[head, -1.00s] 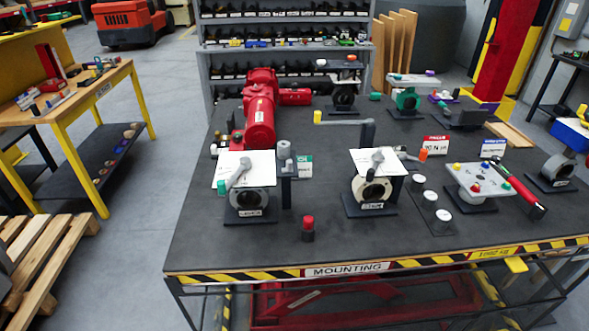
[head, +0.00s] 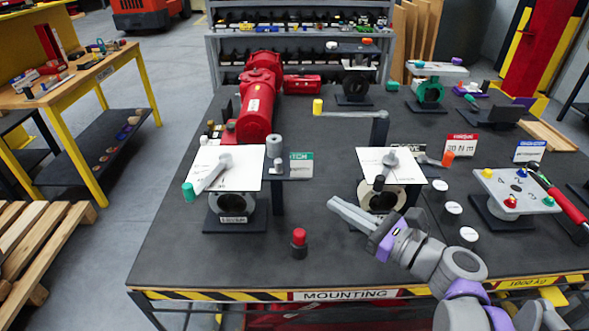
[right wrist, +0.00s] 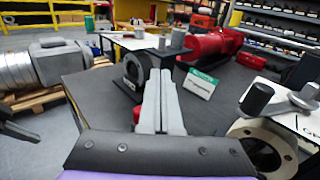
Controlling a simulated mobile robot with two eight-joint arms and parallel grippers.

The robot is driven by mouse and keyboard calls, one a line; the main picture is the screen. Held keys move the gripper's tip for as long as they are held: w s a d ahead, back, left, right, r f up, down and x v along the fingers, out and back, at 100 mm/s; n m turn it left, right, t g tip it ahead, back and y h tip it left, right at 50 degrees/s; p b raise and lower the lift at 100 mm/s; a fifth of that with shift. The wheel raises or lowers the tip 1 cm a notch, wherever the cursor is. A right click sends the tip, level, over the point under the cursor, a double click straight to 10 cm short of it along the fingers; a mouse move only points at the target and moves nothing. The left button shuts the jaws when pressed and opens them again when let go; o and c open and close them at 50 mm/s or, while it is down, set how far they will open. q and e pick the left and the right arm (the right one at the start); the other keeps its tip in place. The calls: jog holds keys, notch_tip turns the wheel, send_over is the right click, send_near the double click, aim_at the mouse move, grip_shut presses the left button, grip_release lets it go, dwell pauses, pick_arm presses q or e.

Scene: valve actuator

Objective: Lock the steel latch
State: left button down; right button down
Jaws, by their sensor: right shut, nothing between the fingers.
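Two valve units with white top plates stand on the dark table. The left unit (head: 233,208) has a grey lever (head: 212,175) with a teal tip on its plate and a grey post with a cylinder (head: 274,146) beside it. The right unit (head: 385,199) has a grey lever (head: 390,159) with a dark knob (head: 379,183). I cannot tell which part is the steel latch. My right gripper (head: 335,203) is shut and empty, between the units, left of the right unit's ring. In the right wrist view its fingers (right wrist: 161,75) are together; the dark knob (right wrist: 257,98) is at right.
A red-capped button (head: 299,240) stands in front of the gripper. A crank with a yellow handle (head: 318,106) is behind. White discs (head: 447,210) and a plate with coloured knobs (head: 516,190) are at right. The table is clear at front left.

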aim_at(281, 167)
jog(key=shift+w+d+r, duration=0.1)
jog(key=shift+r, duration=0.2)
jog(key=x, duration=1.4)
jog(key=shift+a+r, duration=0.1)
jog(key=shift+a, duration=0.85)
